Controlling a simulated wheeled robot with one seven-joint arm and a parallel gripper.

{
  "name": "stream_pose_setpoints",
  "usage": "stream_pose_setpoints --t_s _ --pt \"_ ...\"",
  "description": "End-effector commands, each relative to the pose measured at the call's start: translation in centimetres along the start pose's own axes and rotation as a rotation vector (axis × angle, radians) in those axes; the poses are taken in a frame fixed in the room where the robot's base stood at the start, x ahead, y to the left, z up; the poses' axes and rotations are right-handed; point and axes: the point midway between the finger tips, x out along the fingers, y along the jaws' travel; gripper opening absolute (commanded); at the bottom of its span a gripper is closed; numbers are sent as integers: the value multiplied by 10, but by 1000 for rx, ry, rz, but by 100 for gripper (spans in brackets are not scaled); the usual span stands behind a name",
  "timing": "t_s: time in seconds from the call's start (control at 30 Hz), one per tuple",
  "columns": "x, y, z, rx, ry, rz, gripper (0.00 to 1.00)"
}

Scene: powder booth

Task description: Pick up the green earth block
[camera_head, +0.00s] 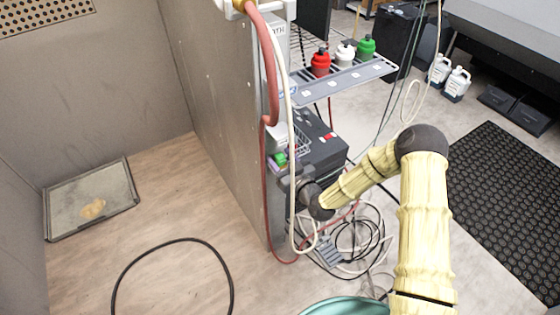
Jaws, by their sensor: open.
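A small green block (280,159), which looks like the green earth block, sits low beside the booth wall, at the left of a dark grey cabinet. A purple piece (269,161) is just to its left. My gripper (285,175) is open just below the green block in the picture, at the end of my arm. Its fingers are small and dark here. I cannot tell whether they touch or surround the block. What supports the block is partly hidden by the gripper and hoses.
A grey shelf (345,80) with red, white and green bottles stands above the cabinet (322,150). A red hose (266,190) hangs along the booth wall (215,110). Coiled cables (355,240) lie on the floor below. A tray (60,205) lies inside the booth.

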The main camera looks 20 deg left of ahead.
Motion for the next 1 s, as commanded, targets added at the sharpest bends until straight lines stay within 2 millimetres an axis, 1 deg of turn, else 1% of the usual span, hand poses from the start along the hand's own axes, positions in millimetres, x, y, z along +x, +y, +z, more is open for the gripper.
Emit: stream_pose_setpoints --t_s 0.3,0.37,0.4,0.47,0.5,0.57,0.87,1.0 --pt "0 0 0 -1 0 0 51" --pt "0 0 0 -1 0 0 39" --pt "0 0 0 -1 0 0 31" --pt "0 0 0 -1 0 0 20" --pt "0 0 0 -1 0 0 12" --pt "0 0 0 -1 0 0 0" --pt "-1 0 -2 -1 1 0 0" --pt "-4 0 -9 -2 1 -1 0"
